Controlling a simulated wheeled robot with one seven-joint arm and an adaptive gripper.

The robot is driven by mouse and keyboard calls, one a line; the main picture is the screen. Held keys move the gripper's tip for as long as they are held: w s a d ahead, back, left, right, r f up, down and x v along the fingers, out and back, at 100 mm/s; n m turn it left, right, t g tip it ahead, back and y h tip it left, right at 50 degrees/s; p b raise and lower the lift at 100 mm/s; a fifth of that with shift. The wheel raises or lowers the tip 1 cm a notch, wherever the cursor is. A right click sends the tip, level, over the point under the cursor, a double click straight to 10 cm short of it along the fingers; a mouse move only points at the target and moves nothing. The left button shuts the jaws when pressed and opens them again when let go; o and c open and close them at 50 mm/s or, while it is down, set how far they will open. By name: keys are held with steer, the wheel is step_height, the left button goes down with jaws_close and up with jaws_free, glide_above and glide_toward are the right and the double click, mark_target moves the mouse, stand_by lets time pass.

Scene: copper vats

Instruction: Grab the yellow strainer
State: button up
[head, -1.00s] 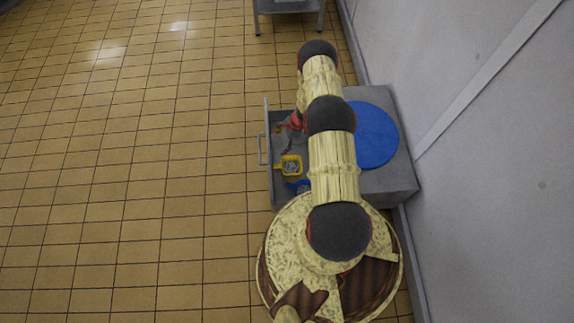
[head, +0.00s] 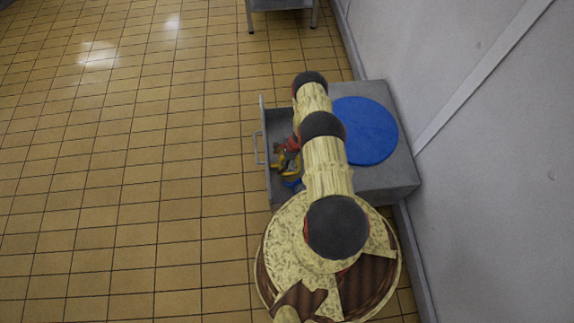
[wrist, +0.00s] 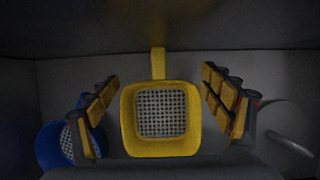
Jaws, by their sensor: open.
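The yellow strainer (wrist: 160,147) lies in the open drawer. In the wrist view it is square with a grey mesh, and its handle points up in the picture. My gripper (wrist: 165,108) is open, with one finger on each side of the strainer in that view; I cannot tell whether they touch it. In the head view my gripper (head: 285,158) is low over the drawer and covers much of the yellow strainer (head: 290,170).
A blue strainer (wrist: 50,148) lies left of the yellow one, partly behind a finger. A grey object (wrist: 285,130) is at the right. The drawer (head: 264,115) walls are close around. A blue round disc (head: 370,132) lies on the grey cabinet (head: 395,178).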

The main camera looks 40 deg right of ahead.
steer(key=shift+x, duration=0.85)
steer(key=shift+r, duration=0.1)
steer(key=shift+c, duration=0.7)
steer(key=c, duration=1.7)
